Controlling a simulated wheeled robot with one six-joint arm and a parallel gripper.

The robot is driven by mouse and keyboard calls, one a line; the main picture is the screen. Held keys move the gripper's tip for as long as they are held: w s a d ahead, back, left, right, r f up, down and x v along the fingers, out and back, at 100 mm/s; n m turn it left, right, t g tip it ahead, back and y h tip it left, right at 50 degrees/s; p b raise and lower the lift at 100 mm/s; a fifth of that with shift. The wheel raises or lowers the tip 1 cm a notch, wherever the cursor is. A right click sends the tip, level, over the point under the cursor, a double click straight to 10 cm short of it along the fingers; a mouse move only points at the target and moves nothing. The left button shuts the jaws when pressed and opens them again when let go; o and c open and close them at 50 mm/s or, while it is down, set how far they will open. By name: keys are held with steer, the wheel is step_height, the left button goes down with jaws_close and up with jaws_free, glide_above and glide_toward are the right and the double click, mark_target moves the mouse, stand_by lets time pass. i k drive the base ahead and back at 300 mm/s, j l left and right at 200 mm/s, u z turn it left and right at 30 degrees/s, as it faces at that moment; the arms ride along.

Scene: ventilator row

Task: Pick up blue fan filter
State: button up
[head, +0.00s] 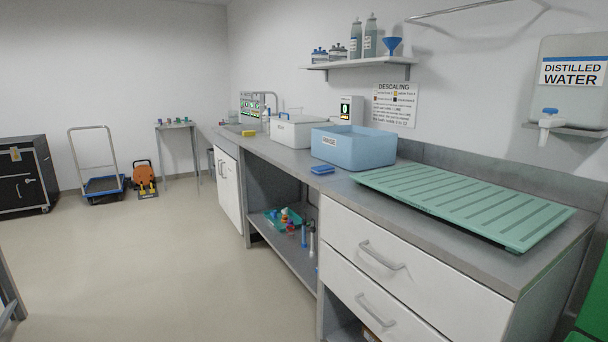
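A small flat blue block (321,170) lies on the grey worktop, near its front edge and in front of the light blue tub. It may be the blue fan filter; it is too small here to tell for certain. Nothing covers it. My gripper does not show in the head view.
The light blue tub (354,148), labelled RINSE, stands behind the block. A green ribbed drain board (465,204) lies to its right. The floor (170,260) at left is clear.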

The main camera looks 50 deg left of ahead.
mark_target(326, 169)
steer(key=u, duration=1.75)
steer(key=i+j+z, duration=0.15)
steer(key=i+j, duration=1.05)
steer(key=i, duration=0.15)
